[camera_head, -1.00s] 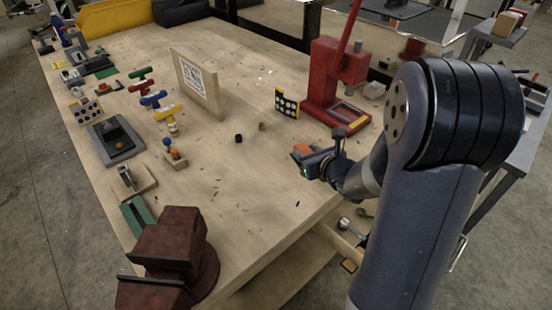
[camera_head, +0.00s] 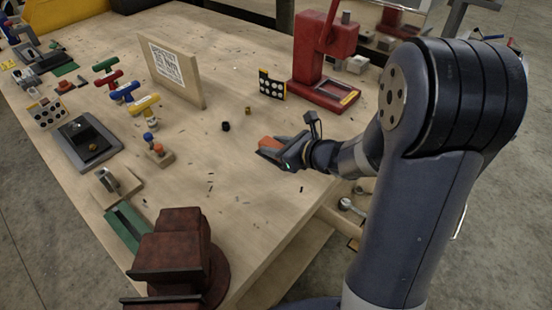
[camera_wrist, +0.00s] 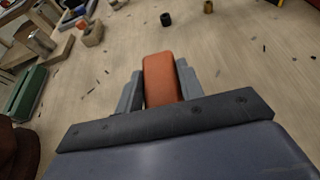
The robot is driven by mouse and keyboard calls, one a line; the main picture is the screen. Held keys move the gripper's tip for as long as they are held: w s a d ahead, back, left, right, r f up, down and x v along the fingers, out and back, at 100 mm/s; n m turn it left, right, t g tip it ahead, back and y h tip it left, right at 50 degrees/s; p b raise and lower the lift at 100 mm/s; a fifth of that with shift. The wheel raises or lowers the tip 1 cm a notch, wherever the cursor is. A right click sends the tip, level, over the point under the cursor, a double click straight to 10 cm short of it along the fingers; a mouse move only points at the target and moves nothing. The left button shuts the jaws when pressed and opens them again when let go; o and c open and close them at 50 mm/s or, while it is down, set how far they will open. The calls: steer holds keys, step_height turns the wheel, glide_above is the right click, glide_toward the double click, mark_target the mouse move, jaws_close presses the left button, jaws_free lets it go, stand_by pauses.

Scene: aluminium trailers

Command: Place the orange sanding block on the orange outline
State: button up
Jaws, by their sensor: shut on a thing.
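The orange sanding block (camera_wrist: 162,80) is between the two grey fingers of my gripper (camera_wrist: 160,88) in the wrist view, with its far end sticking out past them. In the head view the block (camera_head: 268,143) shows at the tip of my gripper (camera_head: 275,149), over the right part of the wooden table. My gripper is shut on the block. I cannot tell exactly how high it is above the table. I cannot make out an orange outline in either view.
A red press (camera_head: 325,60) and a dotted board (camera_head: 271,85) stand behind my gripper. A dark red vise (camera_head: 175,255) is at the near left corner. A tall board with a code (camera_head: 175,70) stands mid-table. Small black (camera_head: 226,126) and brass (camera_head: 248,111) pieces lie nearby.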

steer(key=shift+f+b, duration=0.3)
steer(key=shift+f, duration=1.65)
steer(key=shift+f, duration=0.1)
steer(key=shift+f, duration=0.15)
steer(key=o, duration=1)
steer(key=shift+o, duration=0.2)
